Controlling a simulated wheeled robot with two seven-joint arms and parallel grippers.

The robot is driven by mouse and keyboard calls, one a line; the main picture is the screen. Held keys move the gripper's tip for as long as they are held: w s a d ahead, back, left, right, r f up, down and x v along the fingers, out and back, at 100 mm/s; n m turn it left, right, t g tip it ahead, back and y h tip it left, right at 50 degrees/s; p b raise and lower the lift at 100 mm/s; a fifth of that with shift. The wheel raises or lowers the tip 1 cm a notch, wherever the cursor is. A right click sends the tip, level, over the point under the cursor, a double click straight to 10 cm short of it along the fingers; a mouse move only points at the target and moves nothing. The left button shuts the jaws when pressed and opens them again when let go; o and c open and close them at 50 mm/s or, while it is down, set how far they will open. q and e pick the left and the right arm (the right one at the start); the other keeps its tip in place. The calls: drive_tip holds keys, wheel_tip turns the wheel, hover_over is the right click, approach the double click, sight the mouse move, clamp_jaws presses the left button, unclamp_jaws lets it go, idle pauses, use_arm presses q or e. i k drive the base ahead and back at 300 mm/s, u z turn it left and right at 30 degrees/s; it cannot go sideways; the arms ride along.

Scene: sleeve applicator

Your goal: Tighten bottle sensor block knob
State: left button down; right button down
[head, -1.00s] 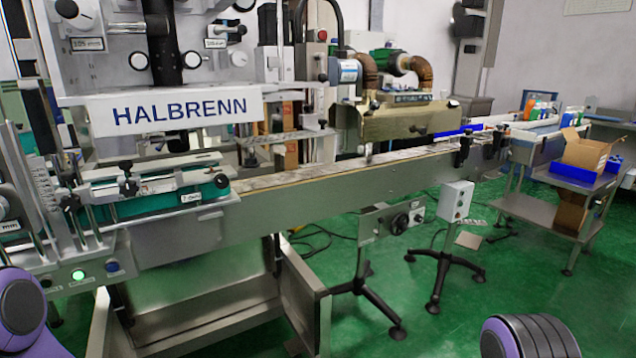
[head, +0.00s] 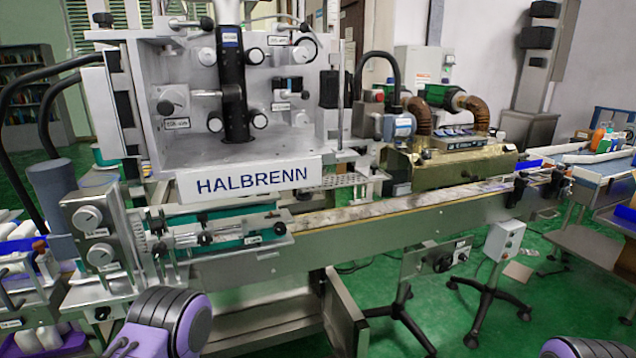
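Several knobs show on the labelling machine marked HALBRENN (head: 252,181). Small dark knobs (head: 205,238) sit on the guide rail along the conveyor's near side. Two dials are on a grey box (head: 98,235) at the left. I cannot tell which knob belongs to the bottle sensor block; the labels are too small to read. Purple and grey links of my arms show at the bottom edge, left and right. Neither gripper's fingers are in view, and no knob is being touched.
The conveyor (head: 400,208) runs from the machine to the right. A brass-coloured tunnel unit (head: 450,158) stands over it. An open metal door (head: 343,315) juts out below the conveyor.

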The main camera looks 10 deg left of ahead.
sight(159, 249)
drive_tip(key=u, duration=1.3)
